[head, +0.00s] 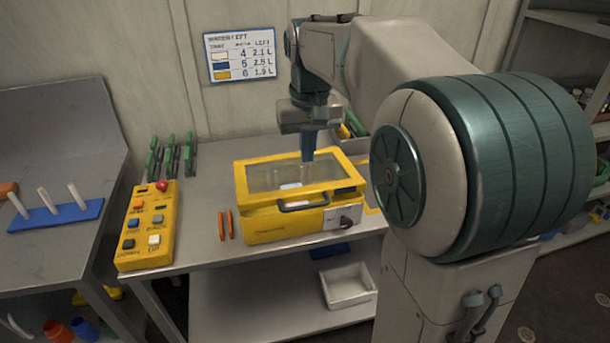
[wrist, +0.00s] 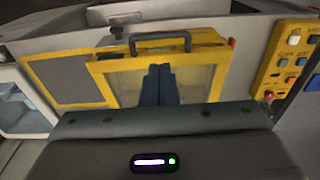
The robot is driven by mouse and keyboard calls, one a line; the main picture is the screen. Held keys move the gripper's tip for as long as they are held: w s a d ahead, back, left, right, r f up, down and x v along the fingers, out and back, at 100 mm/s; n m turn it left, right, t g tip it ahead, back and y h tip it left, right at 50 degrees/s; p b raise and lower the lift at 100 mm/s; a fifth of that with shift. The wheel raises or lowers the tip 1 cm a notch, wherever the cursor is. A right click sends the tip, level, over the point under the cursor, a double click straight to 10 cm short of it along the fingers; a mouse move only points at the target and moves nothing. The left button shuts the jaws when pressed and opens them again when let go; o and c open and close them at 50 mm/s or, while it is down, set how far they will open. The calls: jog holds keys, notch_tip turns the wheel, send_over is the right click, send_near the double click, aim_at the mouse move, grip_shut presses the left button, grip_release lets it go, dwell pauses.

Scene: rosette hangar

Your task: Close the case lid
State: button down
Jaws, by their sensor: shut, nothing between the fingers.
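The yellow case (head: 262,228) sits on the workbench, with a dark handle and a latch on its front. Its lid (head: 330,184), a yellow frame around a clear window, lies over the case, flat or nearly so. I cannot tell whether its front edge is fully seated. My gripper (head: 308,158) points down with shut, empty fingers over the lid's window. In the wrist view the fingers (wrist: 158,84) overlap the window of the lid (wrist: 112,88), close to or touching it. The handle (wrist: 165,38) shows beyond them.
A yellow button box (head: 148,232) stands left of the case, with two orange sticks (head: 225,225) between them. Green-handled tools (head: 170,158) stand behind the box. A white bin (head: 348,286) is on the lower shelf. A left bench holds a blue peg rack (head: 60,216).

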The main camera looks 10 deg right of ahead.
aim_at(306, 205)
jog(key=f, duration=0.4)
jog(key=w+f, duration=0.1)
jog(key=f, duration=0.4)
jog(key=f+p, duration=0.1)
jog(key=f, duration=0.3)
jog(key=shift+w+f, duration=0.2)
